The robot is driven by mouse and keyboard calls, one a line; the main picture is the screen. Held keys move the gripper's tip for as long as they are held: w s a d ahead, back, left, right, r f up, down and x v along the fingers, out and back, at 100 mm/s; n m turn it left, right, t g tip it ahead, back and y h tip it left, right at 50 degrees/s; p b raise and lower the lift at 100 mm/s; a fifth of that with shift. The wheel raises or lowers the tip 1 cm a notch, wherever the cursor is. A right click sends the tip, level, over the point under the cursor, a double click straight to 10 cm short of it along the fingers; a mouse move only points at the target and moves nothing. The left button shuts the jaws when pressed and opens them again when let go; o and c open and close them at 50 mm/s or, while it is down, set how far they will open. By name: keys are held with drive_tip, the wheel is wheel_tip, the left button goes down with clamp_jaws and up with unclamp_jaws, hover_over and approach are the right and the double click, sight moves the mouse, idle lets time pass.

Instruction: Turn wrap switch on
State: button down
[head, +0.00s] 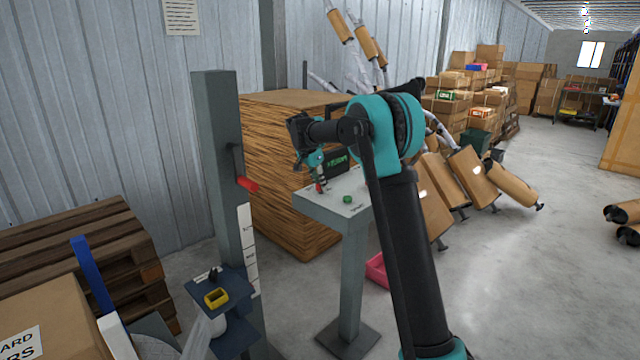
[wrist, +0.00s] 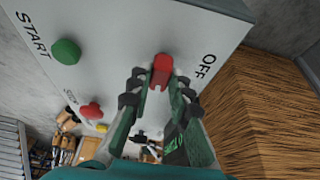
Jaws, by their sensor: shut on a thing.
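The red switch knob (wrist: 161,70) sits on a grey panel (wrist: 110,30), beside the printed word OFF. My gripper (wrist: 158,84) has its fingertips on either side of this knob and is shut on it. The panel is the top of a grey pedestal (head: 350,260) in the head view, where my gripper (head: 319,180) reaches down to its left part. A green button (wrist: 66,52) marked START and a red button (wrist: 92,111) are on the same panel, left of the fingers. The knob's underside is hidden by the fingers.
A grey post (head: 218,150) with a red-handled lever (head: 247,184) stands to the left. A pink bin (head: 377,270) is on the floor, and several mufflers (head: 470,175) lean at the right.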

idle(0.5)
drive_tip(key=c, duration=1.4)
unclamp_jaws()
drive_tip(key=v, duration=1.2)
drive_tip(key=shift+w, duration=0.1)
